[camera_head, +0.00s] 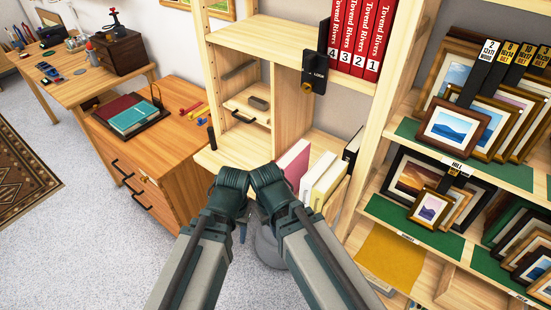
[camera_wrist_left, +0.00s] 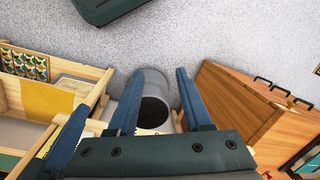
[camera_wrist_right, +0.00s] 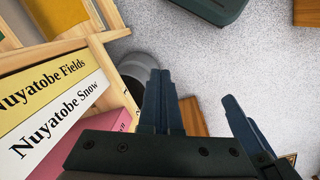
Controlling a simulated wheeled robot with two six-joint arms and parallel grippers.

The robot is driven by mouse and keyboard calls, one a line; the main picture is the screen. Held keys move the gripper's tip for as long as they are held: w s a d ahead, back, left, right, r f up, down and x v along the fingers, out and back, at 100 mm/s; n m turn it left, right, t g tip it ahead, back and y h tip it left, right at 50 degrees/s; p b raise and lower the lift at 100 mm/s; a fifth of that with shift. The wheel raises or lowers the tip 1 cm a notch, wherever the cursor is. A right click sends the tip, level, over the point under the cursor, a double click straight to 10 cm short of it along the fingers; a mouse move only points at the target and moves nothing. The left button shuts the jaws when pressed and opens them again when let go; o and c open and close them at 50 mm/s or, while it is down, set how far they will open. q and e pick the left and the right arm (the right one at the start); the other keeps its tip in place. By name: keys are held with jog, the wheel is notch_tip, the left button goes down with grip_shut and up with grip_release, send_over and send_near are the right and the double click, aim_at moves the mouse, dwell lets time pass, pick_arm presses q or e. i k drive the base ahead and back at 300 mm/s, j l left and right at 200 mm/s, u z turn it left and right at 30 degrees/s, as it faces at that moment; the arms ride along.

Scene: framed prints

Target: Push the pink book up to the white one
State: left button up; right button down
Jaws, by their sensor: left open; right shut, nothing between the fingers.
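The pink book (camera_head: 292,163) stands upright on the light wood shelf in the head view, left of the white book (camera_head: 317,176). In the right wrist view the white book (camera_wrist_right: 58,118) reads "Nuyatobe Snow", and part of the pink book (camera_wrist_right: 92,150) shows below it. I cannot tell whether they touch. My left gripper (camera_head: 229,182) is open and empty, its two fingers apart in the left wrist view (camera_wrist_left: 158,98). My right gripper (camera_head: 268,180) is just left of the pink book; its fingers are together and empty in the right wrist view (camera_wrist_right: 159,90).
A wooden drawer desk (camera_head: 160,155) is on the left. Framed prints (camera_head: 455,130) fill the right shelves. A grey bin (camera_wrist_left: 155,95) stands on the floor below my grippers.

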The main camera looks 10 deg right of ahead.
aim_at(294, 163)
jog(key=i+j+z, duration=0.1)
jog(key=j, duration=0.3)
jog(key=i+j+z, duration=0.1)
jog(key=j, duration=0.3)
jog(key=i+j+z, duration=0.1)
jog(key=i+j, duration=0.15)
jog(key=j, duration=0.2)
jog(key=i+j+z, duration=0.1)
jog(key=j, duration=0.3)
